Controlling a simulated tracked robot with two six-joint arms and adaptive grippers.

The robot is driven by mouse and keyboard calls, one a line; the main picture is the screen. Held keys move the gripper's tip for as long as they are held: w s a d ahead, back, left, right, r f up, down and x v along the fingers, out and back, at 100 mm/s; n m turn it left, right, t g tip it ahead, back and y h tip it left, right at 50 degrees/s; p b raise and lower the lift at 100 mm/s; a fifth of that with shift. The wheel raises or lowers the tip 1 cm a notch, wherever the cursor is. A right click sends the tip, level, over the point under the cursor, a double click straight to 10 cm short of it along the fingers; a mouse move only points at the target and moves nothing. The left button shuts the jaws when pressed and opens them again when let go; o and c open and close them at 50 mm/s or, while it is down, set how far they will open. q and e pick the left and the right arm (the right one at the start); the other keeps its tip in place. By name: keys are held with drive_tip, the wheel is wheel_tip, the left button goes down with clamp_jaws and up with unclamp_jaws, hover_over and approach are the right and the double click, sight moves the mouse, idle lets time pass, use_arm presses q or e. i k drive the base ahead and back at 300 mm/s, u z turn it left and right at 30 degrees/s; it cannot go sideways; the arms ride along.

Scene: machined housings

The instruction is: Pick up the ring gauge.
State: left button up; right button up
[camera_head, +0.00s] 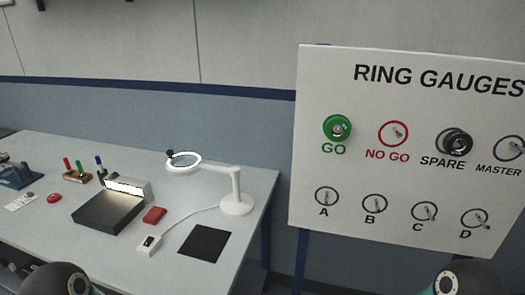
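A white board (365,71) headed "RING GAUGES" stands at the right. A green ring gauge (328,124) hangs on the peg above the "GO" label. A dark ring gauge (458,139) hangs above "SPARE". The "NO GO" peg (396,131), the "MASTER" peg and the pegs A to D show outlined circles without a ring on them. Parts of my own arms show at the bottom left and bottom right edges. Neither gripper's fingers are in view.
A grey bench (110,252) fills the left. On it are a white magnifier lamp (237,205), a dark plate with a lit back (108,211), a red block (154,215), a small white box (148,246), a black mat (205,243) and several markers. A gap separates bench and board.

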sight(54, 198)
drive_tip(key=z, duration=0.85)
drive_tip(key=i, duration=0.2)
drive_tip(key=u, duration=3.85)
drive_tip(key=i, duration=1.55)
